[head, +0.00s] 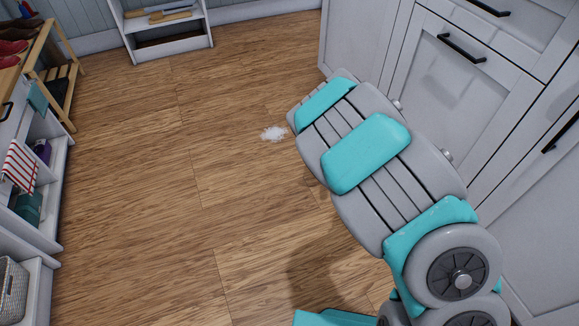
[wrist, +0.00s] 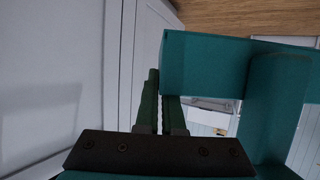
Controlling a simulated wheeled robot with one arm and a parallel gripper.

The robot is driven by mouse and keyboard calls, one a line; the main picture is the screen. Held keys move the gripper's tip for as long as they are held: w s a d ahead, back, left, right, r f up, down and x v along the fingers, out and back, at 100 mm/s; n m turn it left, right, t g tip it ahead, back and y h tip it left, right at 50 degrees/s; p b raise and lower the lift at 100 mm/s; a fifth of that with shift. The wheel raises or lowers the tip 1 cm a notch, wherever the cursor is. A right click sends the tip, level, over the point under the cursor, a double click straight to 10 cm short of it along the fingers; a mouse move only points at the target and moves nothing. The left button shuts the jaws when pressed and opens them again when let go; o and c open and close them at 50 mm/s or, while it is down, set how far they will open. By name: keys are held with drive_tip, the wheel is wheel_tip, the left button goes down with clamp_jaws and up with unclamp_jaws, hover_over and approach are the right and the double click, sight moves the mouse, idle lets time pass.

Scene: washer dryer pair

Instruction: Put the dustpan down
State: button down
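A dark teal, blocky thing (wrist: 275,105), which I take for the dustpan, fills the right side of the wrist view. One of its flat parts (wrist: 203,65) covers the far end of my gripper's right finger. My gripper (wrist: 160,90) has its two dark green fingers close together, and they appear shut on the dustpan. The exact contact is hidden by the dustpan. In the head view my arm hides the gripper and the dustpan.
White cabinets (head: 455,85) with dark handles stand close on the right. A small white pile (head: 274,133) lies on the wooden floor (head: 140,200), which is otherwise open to the left. Shelves (head: 40,185) line the left side. A low white unit (head: 165,35) stands at the back.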

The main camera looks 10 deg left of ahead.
drive_tip(key=a+f+n+y+b, duration=0.2)
drive_tip(key=f, duration=0.9)
drive_tip(key=w+a+f+n+g+y+b, duration=0.1)
drive_tip(key=a+f+n+y, duration=0.1)
drive_tip(key=f, duration=0.9)
drive_tip(key=a+f+n+g+y+b, duration=0.1)
drive_tip(key=a+f+n+y+b, duration=0.1)
drive_tip(key=f, duration=0.9)
drive_tip(key=shift+w+a+f+y+b, duration=0.2)
drive_tip(key=shift+a+f+y+b, duration=0.15)
drive_tip(key=shift+a, duration=0.4)
drive_tip(key=w+a, duration=0.2)
drive_tip(key=w, duration=0.2)
drive_tip(key=w+a+f, duration=0.1)
drive_tip(key=w+a, duration=0.2)
drive_tip(key=w, duration=0.1)
drive_tip(key=w+a+b, duration=0.1)
drive_tip(key=w+a, duration=0.2)
drive_tip(key=w, duration=0.2)
drive_tip(key=shift+a+f, duration=0.2)
drive_tip(key=shift+w+a+f, duration=0.1)
drive_tip(key=shift+f, duration=1.65)
drive_tip(key=c, duration=1)
unclamp_jaws()
drive_tip(key=shift+f, duration=0.1)
drive_tip(key=shift+c, duration=0.2)
drive_tip(key=shift+p+v, duration=0.3)
drive_tip(key=shift+v, duration=5.8)
